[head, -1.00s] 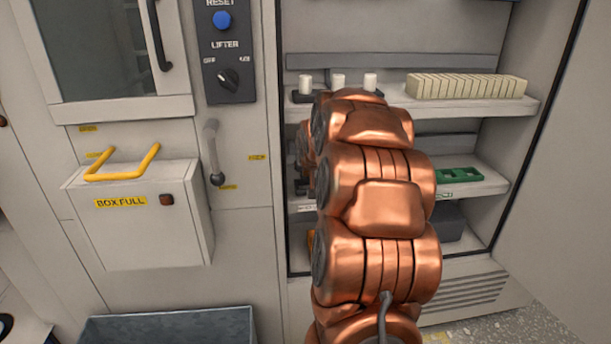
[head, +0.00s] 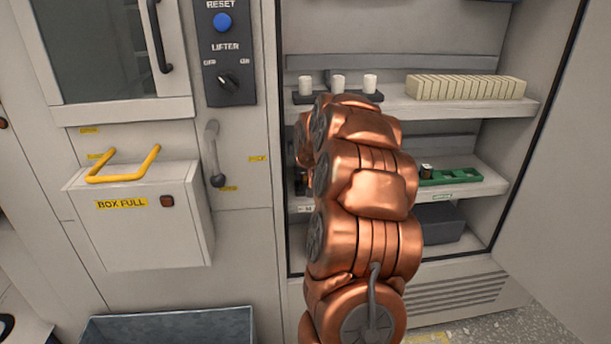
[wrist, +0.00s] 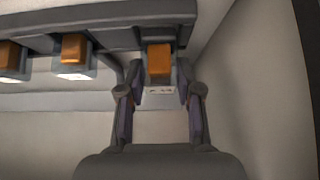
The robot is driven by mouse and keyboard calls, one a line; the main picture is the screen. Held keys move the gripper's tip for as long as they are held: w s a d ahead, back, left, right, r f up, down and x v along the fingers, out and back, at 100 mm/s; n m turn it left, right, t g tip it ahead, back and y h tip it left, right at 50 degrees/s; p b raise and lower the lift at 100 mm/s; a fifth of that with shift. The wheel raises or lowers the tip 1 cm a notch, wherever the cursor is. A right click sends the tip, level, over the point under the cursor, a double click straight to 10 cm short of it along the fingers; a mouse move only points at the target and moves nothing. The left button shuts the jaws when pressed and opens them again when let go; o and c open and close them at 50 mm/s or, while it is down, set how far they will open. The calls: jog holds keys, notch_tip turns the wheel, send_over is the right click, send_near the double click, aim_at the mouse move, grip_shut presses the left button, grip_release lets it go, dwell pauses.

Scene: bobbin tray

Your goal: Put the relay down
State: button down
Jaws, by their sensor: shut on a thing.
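In the wrist view, my gripper (wrist: 159,100) is shut on a relay (wrist: 159,62) with an orange body and a pale, marked lower face. One finger is on each side of it. The relay is close to a dark grey rail (wrist: 120,14); I cannot tell whether it touches or sits in it. Two more orange-topped relays, one in the middle (wrist: 73,48) and one at the left edge (wrist: 10,56), stand in a row along the same rail. In the head view my copper arm hides the gripper and the held relay.
In the head view, a green tray (head: 462,176) is on the middle shelf, with a small dark and pale item (head: 427,170) at its left end. The upper shelf holds white cylinders (head: 338,82) and a row of cream blocks (head: 466,87). A wall (wrist: 265,90) rises right of my gripper.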

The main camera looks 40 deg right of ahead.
jog(key=shift+w+d+r+g+y, duration=0.2)
jog(key=shift+w+g+y, duration=0.1)
jog(key=shift+g, duration=0.1)
jog(key=shift+f, duration=0.1)
jog(key=shift+s+f, duration=0.1)
jog(key=shift+f, duration=0.7)
jog(key=shift+f, duration=0.1)
jog(key=c, duration=0.8)
grip_release()
jog(key=shift+o, duration=0.2)
jog(key=shift+r, duration=0.2)
jog(key=v, duration=1.2)
